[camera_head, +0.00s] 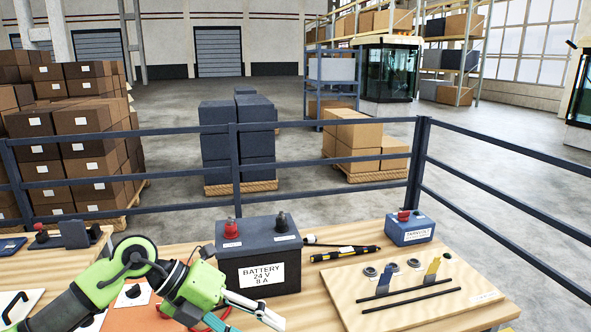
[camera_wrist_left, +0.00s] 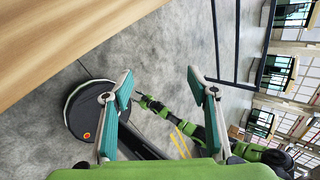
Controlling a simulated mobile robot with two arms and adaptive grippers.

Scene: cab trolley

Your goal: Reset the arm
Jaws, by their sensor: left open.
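My left arm (camera_head: 128,265) reaches in from the lower left in the head view. It is green and dark grey. My left gripper (camera_head: 255,322) is in front of the black battery (camera_head: 265,272), low over the near edge of the wooden table, and is partly cut off by the frame. In the left wrist view my left gripper (camera_wrist_left: 161,82) is open, with its two teal-padded fingers apart and nothing between them. Another green and black arm of mine (camera_wrist_left: 200,132) shows beyond the fingers. Its gripper cannot be made out.
A blue box (camera_head: 409,229) stands at the table's back right. A wooden board (camera_head: 355,307) with rods lies right of the battery, with marker-like tools (camera_head: 345,253) behind it. An orange mat (camera_head: 135,321) lies under my arm. A dark railing (camera_head: 300,187) runs behind the table.

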